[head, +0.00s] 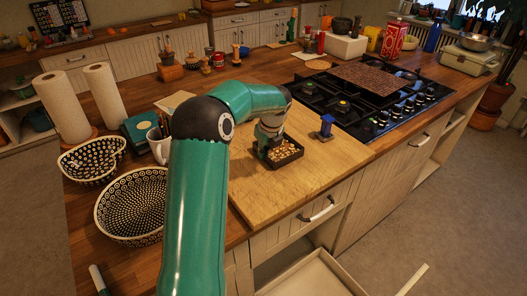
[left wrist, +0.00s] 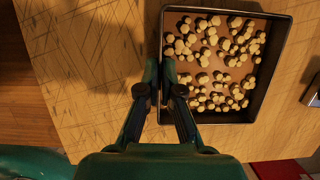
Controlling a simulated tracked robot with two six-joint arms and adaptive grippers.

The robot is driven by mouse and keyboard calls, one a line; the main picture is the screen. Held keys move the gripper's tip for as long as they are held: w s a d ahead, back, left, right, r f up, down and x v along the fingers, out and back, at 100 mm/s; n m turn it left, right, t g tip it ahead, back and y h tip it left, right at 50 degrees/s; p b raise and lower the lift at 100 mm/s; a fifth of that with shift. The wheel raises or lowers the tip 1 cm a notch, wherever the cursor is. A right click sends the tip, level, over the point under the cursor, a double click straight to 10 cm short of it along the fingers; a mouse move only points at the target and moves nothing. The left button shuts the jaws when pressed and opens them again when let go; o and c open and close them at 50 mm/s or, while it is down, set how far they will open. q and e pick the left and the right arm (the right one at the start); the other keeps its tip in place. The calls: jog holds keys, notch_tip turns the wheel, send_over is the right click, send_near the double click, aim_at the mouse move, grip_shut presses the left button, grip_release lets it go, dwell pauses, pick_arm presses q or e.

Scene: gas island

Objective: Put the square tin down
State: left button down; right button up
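The square tin (head: 298,157) is dark and low-walled, with many small pale round pieces inside. It is level at the light wooden board (head: 262,196); I cannot tell whether it rests on the board or hangs just above it. My left gripper (head: 266,150) reaches down to its left side. In the left wrist view, the left gripper's fingers (left wrist: 161,72) are close together on either side of the rim of the tin (left wrist: 218,117), gripping that wall. The near finger parts hide a bit of the rim. My right gripper is in neither view.
A small blue object (head: 326,127) stands on the board, right of the tin. The black gas hob (head: 345,107) lies behind right. Patterned bowls (head: 128,207) and a white mug (head: 157,147) stand left. An open drawer (head: 318,277) juts out below. The board's front part is clear.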

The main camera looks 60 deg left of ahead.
pick_arm(q)
jog(key=c, duration=1.3)
grip_release()
jog(key=v, duration=1.2)
jog(key=shift+w, duration=0.1)
